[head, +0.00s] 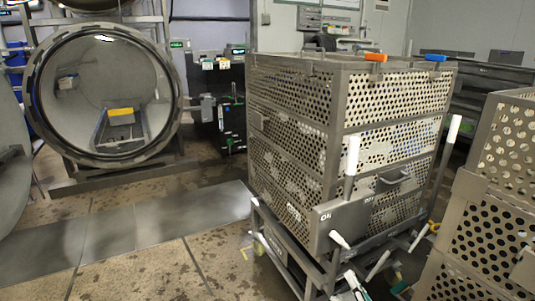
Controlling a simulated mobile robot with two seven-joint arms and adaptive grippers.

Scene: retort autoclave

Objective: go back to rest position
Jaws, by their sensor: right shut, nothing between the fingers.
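My right gripper is hard to make out in the head view, where pale levers and rails crowd the bottom edge. It is shut with nothing held. My left gripper does not show. A tall perforated metal basket stack (300,115) stands upright on a wheeled trolley (318,270) right of centre. I see no gripper touching the basket stack.
An open round autoclave (178,100) stands at the back left, with its door (12,165) at the left edge. Metal floor plates (120,232) lead rightward to the trolley. Another perforated basket (480,235) stands close at the right. Free floor lies at lower left.

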